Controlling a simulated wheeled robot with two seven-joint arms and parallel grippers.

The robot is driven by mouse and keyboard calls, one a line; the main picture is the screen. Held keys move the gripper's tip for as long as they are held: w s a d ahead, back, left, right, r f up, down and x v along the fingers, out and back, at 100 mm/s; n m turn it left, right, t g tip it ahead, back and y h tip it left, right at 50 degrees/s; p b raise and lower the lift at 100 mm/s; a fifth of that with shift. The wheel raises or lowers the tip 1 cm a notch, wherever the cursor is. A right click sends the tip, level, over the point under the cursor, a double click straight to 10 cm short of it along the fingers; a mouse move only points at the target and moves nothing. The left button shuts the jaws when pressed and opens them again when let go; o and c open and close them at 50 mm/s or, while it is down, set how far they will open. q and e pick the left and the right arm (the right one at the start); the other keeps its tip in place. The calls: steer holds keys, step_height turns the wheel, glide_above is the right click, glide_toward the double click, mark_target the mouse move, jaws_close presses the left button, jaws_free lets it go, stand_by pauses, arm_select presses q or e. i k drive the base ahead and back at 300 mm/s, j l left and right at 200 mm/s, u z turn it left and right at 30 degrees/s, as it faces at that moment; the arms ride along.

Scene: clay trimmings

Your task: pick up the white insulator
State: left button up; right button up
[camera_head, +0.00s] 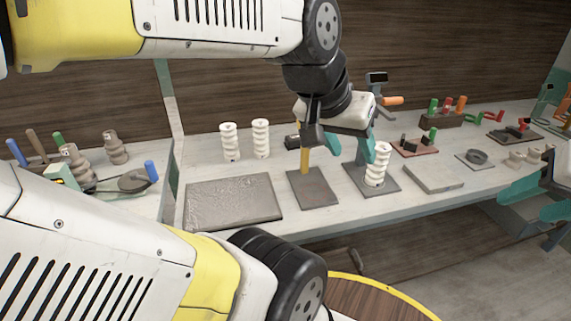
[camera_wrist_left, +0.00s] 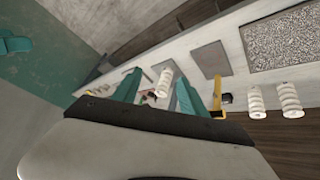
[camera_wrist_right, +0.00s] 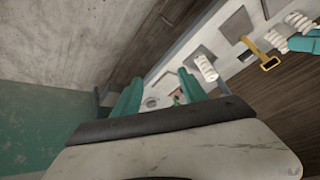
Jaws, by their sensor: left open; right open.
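One white ribbed insulator (camera_head: 378,165) stands upright on a dark square plate (camera_head: 372,179). Two more white insulators (camera_head: 230,142) (camera_head: 261,138) stand further back on the bench. My left gripper (camera_head: 350,146) is open and empty, above and just left of the insulator on the plate. In the left wrist view this insulator (camera_wrist_left: 164,82) shows beyond and between the teal fingers; the back pair (camera_wrist_left: 257,102) (camera_wrist_left: 290,100) is to the right. My right gripper (camera_head: 538,202) is open and empty at the bench's right front. The plate insulator (camera_wrist_right: 206,68) shows beyond its fingers.
A grey slab (camera_head: 235,200) lies further left, and a pale slab (camera_head: 433,177) lies right. Tools and grey-brown insulators (camera_head: 115,147) crowd the left end. Clamps and small fixtures (camera_head: 440,118) line the back right.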

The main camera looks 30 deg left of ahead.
mark_target(374, 177)
steer(key=u, duration=1.8)
steer(key=i+j, duration=0.15)
steer(key=j, duration=0.2)
steer(key=i+j, duration=0.1)
steer(key=j, duration=0.25)
steer(key=i+j, duration=0.15)
steer(key=j, duration=0.2)
steer(key=i+j+z, duration=0.1)
steer(key=z, duration=2)
